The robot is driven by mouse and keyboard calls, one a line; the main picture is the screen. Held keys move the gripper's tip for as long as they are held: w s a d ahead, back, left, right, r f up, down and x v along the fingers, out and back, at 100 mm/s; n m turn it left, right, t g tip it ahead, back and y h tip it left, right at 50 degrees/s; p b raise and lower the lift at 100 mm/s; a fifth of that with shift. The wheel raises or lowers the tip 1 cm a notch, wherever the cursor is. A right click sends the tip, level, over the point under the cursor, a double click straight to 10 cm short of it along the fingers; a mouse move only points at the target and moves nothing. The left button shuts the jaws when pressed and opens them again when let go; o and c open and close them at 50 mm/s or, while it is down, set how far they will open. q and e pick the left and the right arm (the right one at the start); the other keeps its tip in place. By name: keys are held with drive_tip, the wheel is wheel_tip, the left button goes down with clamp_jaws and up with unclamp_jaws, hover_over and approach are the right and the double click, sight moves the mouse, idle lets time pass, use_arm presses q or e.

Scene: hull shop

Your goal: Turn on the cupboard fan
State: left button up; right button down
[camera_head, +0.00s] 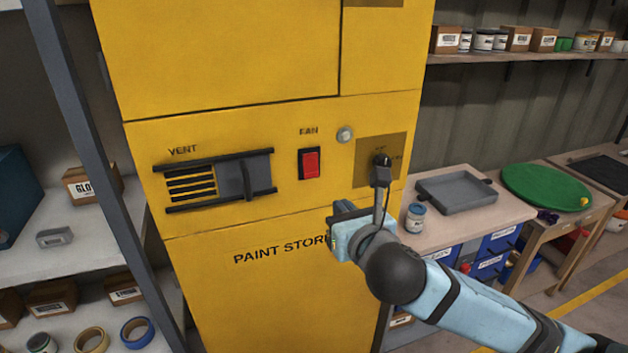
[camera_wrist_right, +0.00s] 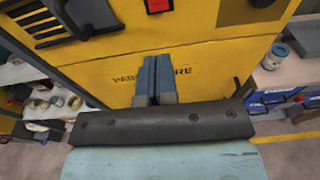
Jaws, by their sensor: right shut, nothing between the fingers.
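The yellow cupboard (camera_head: 290,240) fills the middle of the head view. Its red rocker switch (camera_head: 310,163) sits in a black frame under the word FAN. The switch also shows at the top edge of the right wrist view (camera_wrist_right: 158,5). A round grey lamp (camera_head: 345,134) is up and right of the switch and looks unlit. My right gripper (camera_head: 342,208) is below and right of the switch, in front of the PAINT STORE lettering. Its blue fingers, in the right wrist view (camera_wrist_right: 150,65), are shut and empty, apart from the switch. My left gripper is out of view.
A slatted vent with a dark slider (camera_head: 248,180) is left of the switch. An olive panel (camera_head: 365,150) is right of it, partly behind my arm's hardware. A workbench (camera_head: 470,222) with a jar (camera_head: 415,217) and grey tray (camera_head: 456,192) stands to the right.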

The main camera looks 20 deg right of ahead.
sight(312, 175)
drive_tip(key=w, duration=0.4)
drive_tip(key=w+f, duration=0.1)
drive_tip(key=w, duration=0.8)
drive_tip(key=shift+w+a+f, duration=0.1)
drive_tip(key=shift+a+f, duration=0.2)
drive_tip(key=shift+w+f, duration=0.1)
drive_tip(key=shift+w, duration=0.2)
drive_tip(key=shift+w+f, duration=0.15)
drive_tip(key=shift+w, duration=0.05)
drive_tip(key=shift+r+t, duration=0.2)
drive_tip(key=shift+t, duration=0.1)
drive_tip(key=shift+d, duration=0.1)
